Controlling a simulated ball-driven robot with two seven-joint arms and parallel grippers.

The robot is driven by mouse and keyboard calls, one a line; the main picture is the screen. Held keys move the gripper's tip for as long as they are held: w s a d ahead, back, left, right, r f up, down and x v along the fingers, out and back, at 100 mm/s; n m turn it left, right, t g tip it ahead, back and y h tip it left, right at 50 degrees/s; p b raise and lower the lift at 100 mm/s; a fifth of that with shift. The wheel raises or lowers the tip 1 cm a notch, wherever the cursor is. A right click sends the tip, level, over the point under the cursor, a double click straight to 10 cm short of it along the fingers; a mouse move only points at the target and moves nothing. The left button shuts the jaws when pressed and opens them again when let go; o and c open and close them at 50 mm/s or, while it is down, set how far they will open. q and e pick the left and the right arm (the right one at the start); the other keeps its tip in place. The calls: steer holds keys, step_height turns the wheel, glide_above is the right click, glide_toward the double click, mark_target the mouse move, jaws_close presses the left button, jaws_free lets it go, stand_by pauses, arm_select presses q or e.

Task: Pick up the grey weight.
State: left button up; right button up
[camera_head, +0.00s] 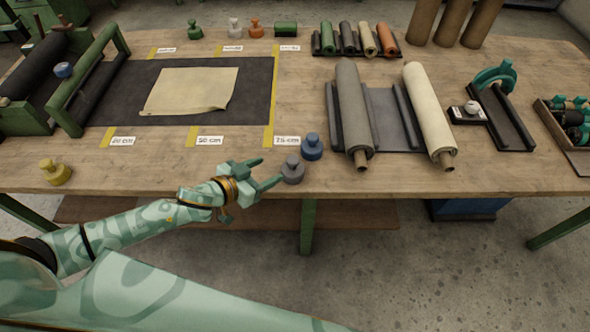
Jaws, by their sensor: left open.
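My right gripper is not in view.
A yellow weight (55,172) stands at the front left. A dark mat (255,95) holds a beige sheet (190,90). A rack with a grey roll (353,110) and a cream roll (428,110) lies to the right.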

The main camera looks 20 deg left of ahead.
mark_target(288, 162)
arm_select(q)
steer(key=b+x, duration=0.1)
steer(key=x, duration=0.4)
steer(key=shift+w+f, duration=0.15)
steer(key=b+x, duration=0.1)
steer(key=x, duration=0.4)
steer(key=shift+d+f+b, duration=0.3)
steer(key=shift+d+b, duration=0.05)
steer(key=shift+r, duration=0.1)
steer(key=shift+c, duration=1.2)
jaws_close()
steer(key=shift+r, duration=0.1)
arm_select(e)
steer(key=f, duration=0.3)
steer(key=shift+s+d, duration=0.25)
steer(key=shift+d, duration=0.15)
